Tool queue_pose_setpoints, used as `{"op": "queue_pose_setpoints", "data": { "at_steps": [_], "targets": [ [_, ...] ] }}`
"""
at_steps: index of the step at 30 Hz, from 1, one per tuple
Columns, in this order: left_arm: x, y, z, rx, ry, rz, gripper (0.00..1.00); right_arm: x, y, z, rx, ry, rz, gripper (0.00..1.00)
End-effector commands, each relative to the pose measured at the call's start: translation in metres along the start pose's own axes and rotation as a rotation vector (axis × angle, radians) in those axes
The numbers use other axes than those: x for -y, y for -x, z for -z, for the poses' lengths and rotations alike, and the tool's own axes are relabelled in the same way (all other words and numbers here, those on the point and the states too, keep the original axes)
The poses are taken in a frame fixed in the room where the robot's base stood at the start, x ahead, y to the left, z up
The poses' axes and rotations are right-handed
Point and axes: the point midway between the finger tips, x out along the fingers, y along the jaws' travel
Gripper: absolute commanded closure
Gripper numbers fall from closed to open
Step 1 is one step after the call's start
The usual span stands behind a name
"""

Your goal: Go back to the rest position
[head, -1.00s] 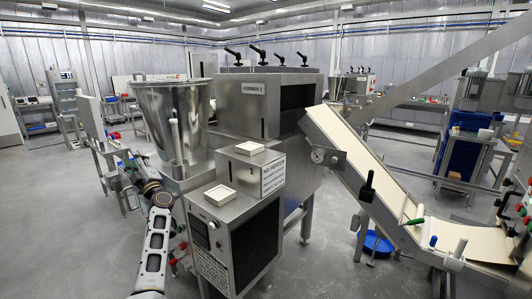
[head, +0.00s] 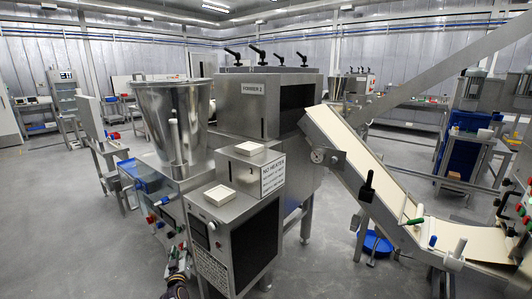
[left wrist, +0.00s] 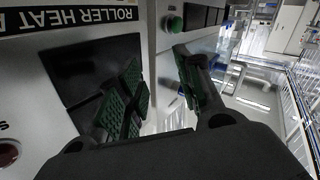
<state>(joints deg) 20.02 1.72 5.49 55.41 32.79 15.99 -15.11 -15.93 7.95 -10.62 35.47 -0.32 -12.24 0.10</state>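My left gripper shows in the left wrist view (left wrist: 160,88), with its two green-padded fingers spread apart and nothing between them. It is close to the front panel of a machine labelled "ROLLER HEAT" (left wrist: 75,18), beside a green button (left wrist: 175,22). In the head view only a small dark part of my left arm shows at the bottom edge, below the former machine (head: 268,105); the fingers are hard to make out there. My right gripper is not in either view.
A steel hopper (head: 172,115) stands at the machine's left. Two small white trays (head: 220,195) sit on its housing. A sloping conveyor (head: 365,165) runs down to the right, with a blue basin (head: 378,242) under it. The floor at left (head: 60,220) is clear.

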Motion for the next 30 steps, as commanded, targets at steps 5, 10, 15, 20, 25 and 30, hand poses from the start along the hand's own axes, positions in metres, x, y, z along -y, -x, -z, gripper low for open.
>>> {"op": "queue_pose_setpoints", "data": {
  "at_steps": [5,10,15,20,25,30],
  "targets": [
    [0.015,0.035,-0.071,0.135,-0.066,-0.020,0.65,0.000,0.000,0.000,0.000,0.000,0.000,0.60],
    [0.030,0.074,-0.134,0.262,-0.126,-0.038,0.65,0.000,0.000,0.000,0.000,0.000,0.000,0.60],
    [0.049,0.117,-0.191,0.386,-0.183,-0.052,0.65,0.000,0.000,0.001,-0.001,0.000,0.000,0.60],
    [0.068,0.163,-0.241,0.502,-0.234,-0.064,0.65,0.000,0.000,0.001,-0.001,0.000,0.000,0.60],
    [0.090,0.216,-0.289,0.626,-0.286,-0.075,0.65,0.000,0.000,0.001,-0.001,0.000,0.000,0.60],
    [0.113,0.274,-0.332,0.749,-0.339,-0.084,0.65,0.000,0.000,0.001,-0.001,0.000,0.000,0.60]
  ]
}}
